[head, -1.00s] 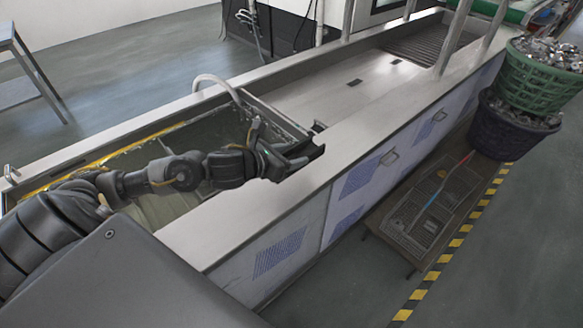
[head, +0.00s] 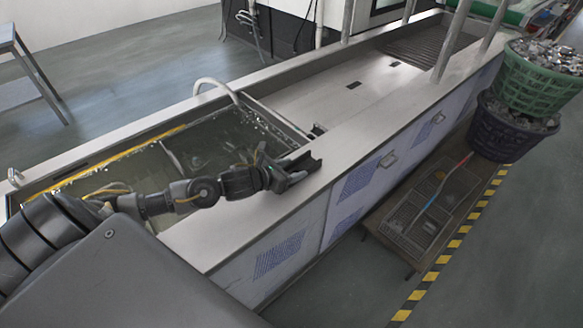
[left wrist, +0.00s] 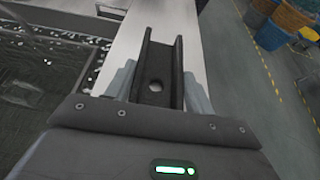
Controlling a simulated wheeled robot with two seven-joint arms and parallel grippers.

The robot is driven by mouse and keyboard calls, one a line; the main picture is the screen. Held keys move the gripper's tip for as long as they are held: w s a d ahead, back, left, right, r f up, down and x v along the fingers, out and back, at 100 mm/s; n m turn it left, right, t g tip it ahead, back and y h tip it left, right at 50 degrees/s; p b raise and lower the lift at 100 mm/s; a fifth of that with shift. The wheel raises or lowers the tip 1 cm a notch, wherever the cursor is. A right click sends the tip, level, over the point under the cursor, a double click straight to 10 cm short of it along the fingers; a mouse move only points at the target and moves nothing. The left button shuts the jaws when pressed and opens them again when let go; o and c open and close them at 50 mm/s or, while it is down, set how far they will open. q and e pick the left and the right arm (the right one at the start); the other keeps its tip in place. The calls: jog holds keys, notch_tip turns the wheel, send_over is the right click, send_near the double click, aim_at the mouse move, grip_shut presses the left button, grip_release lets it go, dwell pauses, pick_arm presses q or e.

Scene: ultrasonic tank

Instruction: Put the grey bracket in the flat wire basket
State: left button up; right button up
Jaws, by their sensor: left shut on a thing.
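The bracket (head: 308,163) is a dark grey channel-shaped piece. My left gripper (head: 283,174) is shut on it, above the near rim of the tank counter in the head view. In the left wrist view the bracket (left wrist: 160,62) points away between the fingers, with a round hole in its web. A flat wire basket (head: 405,226) appears to lie on the low wooden stand at the right, well apart from the gripper; its divisions are hard to make out. My right gripper is not in view.
The water tank (head: 100,163) lies left of the counter rim. A red and blue rod (head: 440,190) lies across the stand. A green basket (head: 540,80) of metal parts sits on a dark basket (head: 510,130) beyond it. A yellow-black line (head: 455,243) runs alongside.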

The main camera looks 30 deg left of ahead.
pick_arm(q)
jog(key=shift+r, duration=0.1)
jog(key=o, duration=1.3)
jog(key=shift+f, duration=0.2)
